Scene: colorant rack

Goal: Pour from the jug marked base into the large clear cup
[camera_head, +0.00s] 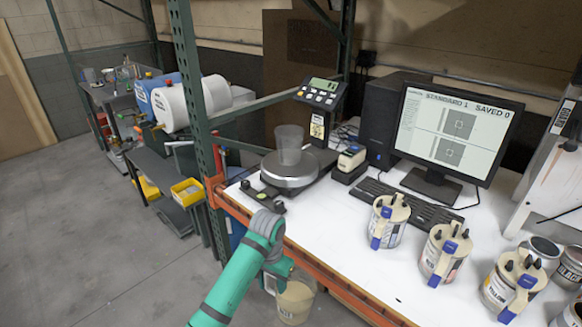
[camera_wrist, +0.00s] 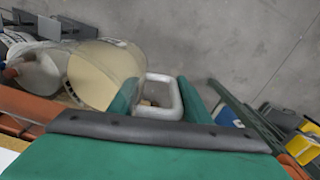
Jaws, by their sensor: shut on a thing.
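A beige-filled translucent jug (camera_head: 296,300) hangs at the front edge of the bench, below the top, in my gripper (camera_head: 282,272). In the wrist view the jug (camera_wrist: 105,75) lies left of the green fingers (camera_wrist: 160,100), which are shut on its pale handle (camera_wrist: 165,97). Its marking is only partly visible and I cannot read it fully. The large clear cup (camera_head: 289,145) stands upright on the round scale plate (camera_head: 290,170) at the back left of the bench. It looks empty. My gripper and the jug are in front of the cup, apart from it.
A small device (camera_head: 351,160), a keyboard (camera_head: 410,203), a monitor (camera_head: 450,130) and several paint cans (camera_head: 390,222) fill the right. The white bench top (camera_head: 325,225) is clear in front of the scale.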

